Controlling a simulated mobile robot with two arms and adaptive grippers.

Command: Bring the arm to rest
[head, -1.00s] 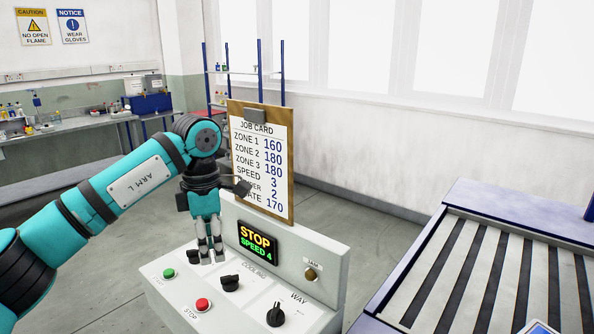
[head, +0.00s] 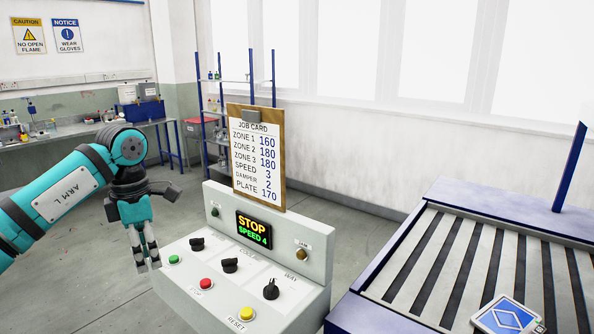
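My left arm (head: 75,187) comes in from the left, with ARM L on its link. The console display (head: 254,230) reads STOP, SPEED 4. The console has a green button (head: 173,259), a red button (head: 206,283), a yellow button (head: 246,313) and several black knobs. My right gripper is not in view.
A job card (head: 257,160) on a clipboard stands behind the console and lists SPEED 3. A slatted conveyor (head: 440,262) is at right, with a blue and white piece (head: 507,316) at its near end. A lab bench (head: 60,133) and shelves stand behind. Floor between is open.

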